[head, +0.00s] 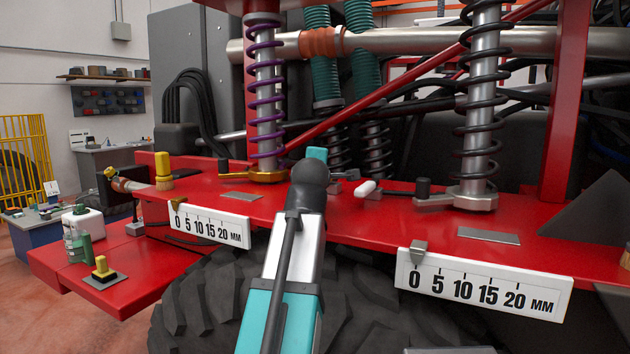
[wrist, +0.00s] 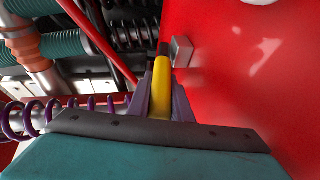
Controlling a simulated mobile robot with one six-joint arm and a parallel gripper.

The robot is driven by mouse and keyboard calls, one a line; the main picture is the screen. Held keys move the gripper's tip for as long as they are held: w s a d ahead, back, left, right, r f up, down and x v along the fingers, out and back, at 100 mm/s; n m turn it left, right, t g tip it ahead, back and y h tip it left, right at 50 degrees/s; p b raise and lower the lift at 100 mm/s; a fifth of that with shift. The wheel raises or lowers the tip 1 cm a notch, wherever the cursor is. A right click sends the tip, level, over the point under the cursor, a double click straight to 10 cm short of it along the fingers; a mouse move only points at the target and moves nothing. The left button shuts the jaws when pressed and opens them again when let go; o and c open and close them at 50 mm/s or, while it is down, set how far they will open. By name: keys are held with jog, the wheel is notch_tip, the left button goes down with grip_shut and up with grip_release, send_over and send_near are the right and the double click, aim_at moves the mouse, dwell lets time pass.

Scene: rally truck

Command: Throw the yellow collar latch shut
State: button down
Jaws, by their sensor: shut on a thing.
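In the wrist view my gripper (wrist: 162,92) is shut on a yellow lever, the collar latch (wrist: 160,76), with one finger on each side. The lever points away from me, its far end close beside a small grey metal block (wrist: 182,51). I cannot tell whether they touch. In the head view the yellow collar (head: 267,176) sits at the foot of the purple-spring damper (head: 265,95) on the red deck.
A second damper with a dark spring (head: 481,95) stands to the right, with a white-tipped lever (head: 366,187) left of its foot. A red diagonal bar (head: 400,75) crosses behind. Two millimetre scales (head: 210,225) (head: 483,287) hang on the deck's front edge. A yellow-capped post (head: 163,170) stands left.

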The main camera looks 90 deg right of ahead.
jog(key=shift+s+f, duration=0.1)
jog(key=shift+f, duration=0.05)
jog(key=c, duration=1.6)
grip_release()
jog(key=shift+a, duration=0.1)
jog(key=shift+a+r, duration=0.3)
jog(key=shift+a, duration=0.4)
jog(key=v, duration=1)
jog(key=shift+a+r, duration=0.1)
jog(key=shift+a, duration=0.05)
jog(key=shift+p+v, duration=0.75)
jog(key=shift+v, duration=0.25)
